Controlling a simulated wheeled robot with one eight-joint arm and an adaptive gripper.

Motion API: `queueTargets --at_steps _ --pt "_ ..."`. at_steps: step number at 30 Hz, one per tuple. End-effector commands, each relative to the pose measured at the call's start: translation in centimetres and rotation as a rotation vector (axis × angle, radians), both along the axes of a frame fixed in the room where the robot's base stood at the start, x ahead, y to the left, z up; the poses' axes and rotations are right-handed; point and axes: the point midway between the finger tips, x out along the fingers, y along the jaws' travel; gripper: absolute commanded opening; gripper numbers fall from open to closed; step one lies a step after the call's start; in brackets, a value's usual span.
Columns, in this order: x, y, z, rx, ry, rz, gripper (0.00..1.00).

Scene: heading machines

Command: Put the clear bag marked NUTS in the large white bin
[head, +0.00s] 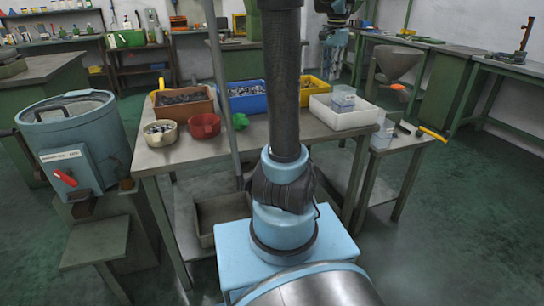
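A large white bin (338,119) stands on the right part of the work table. A clear pack with a bluish tint (343,100) shows inside it. A second clear pack (381,134) is just right of the bin, near the table's right end. I cannot read any marking on either, so I cannot tell which is the bag marked NUTS. My arm rises through the middle and leaves the frame at the top. I cannot make out my gripper.
On the work table (270,143) are a brown bin (184,110), a blue bin (242,103), a yellow bin (312,93), a cream bowl (160,133) and a red bowl (204,126). A blue drum machine (72,143) stands left. A yellow-handled tool (431,133) lies right. Floor at right is clear.

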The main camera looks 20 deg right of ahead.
Motion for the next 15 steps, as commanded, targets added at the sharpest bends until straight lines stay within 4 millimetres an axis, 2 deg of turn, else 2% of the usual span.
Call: queueTargets --at_steps 1,6,15 --pt "-0.5 2.5 -0.5 -0.007 -0.005 0.061 0.25" --pt "-2.7 9.4 -2.6 -0.027 -0.019 0.254 0.25" --pt "-8.2 19.3 -7.8 -0.066 -0.048 0.593 0.25"
